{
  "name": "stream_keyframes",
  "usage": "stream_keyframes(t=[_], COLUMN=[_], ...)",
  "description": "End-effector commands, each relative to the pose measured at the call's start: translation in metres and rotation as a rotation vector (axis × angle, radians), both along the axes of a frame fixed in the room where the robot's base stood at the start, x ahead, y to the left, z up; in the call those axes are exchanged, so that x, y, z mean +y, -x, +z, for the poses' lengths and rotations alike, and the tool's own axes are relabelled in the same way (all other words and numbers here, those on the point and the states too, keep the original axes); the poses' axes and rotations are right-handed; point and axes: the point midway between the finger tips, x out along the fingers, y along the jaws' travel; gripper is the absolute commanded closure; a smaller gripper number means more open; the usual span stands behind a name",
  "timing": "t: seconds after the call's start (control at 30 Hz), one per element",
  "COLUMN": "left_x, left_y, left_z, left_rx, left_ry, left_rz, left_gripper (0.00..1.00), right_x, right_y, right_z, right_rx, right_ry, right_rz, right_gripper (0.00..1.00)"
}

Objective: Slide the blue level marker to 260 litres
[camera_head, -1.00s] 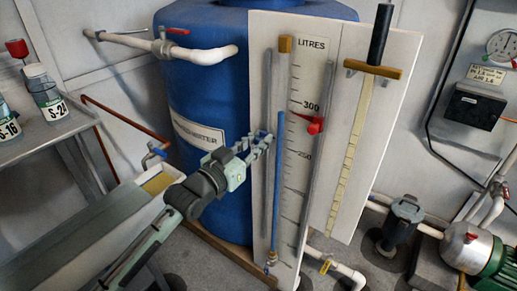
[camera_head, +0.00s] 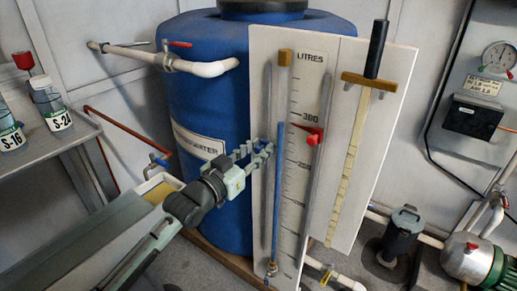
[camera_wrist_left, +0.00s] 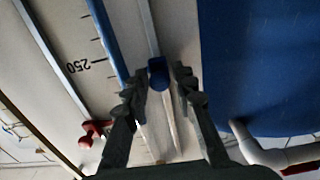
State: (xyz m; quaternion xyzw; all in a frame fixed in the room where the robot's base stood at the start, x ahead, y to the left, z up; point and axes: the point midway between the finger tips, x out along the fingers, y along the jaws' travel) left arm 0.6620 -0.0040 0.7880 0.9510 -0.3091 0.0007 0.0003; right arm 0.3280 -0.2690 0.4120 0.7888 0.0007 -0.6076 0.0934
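A white board (camera_head: 318,60) marked LITRES stands in front of the blue tank. It carries a printed scale, with 300 and 250 showing. The blue level marker (camera_wrist_left: 157,73) sits on the board's left rod (camera_head: 267,95). In the wrist view it lies between the fingertips of my left gripper (camera_wrist_left: 158,88), with gaps visible at its sides. In the head view my left gripper (camera_head: 262,150) is open at the board's left edge and largely hides the marker. The marker's exact reading cannot be told, but it is near the height of 250. My right gripper is not in view.
A red marker (camera_head: 313,136) sits on the right rod just below 300. A blue sight tube (camera_head: 278,190) runs beside the scale. A dipstick with a wooden crosspiece (camera_head: 370,82) hangs at the right. The blue tank (camera_head: 205,100) stands close behind my gripper.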

Motion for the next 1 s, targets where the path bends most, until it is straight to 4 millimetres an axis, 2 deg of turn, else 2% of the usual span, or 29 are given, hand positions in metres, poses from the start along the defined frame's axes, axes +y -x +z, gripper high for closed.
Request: stream_keyframes(t=[0.17, 0.4, 0.6, 1.0], left_x=[0.016, 0.047, 0.064, 0.069], left_y=[0.022, 0.064, 0.087, 0.095], left_z=[-0.002, -0.002, -0.001, 0.000], left_rx=[0.002, 0.003, 0.000, -0.001], left_ry=[-0.003, -0.003, -0.001, 0.001], left_rz=[0.000, 0.001, 0.001, 0.000], left_gripper=[0.74, 0.74, 0.74, 0.74], right_x=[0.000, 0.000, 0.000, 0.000], right_y=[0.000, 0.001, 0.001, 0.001], right_z=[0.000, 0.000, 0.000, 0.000], right_rx=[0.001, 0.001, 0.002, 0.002], right_ry=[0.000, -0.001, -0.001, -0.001], right_rz=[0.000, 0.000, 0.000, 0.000], right_gripper=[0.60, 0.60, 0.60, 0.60])
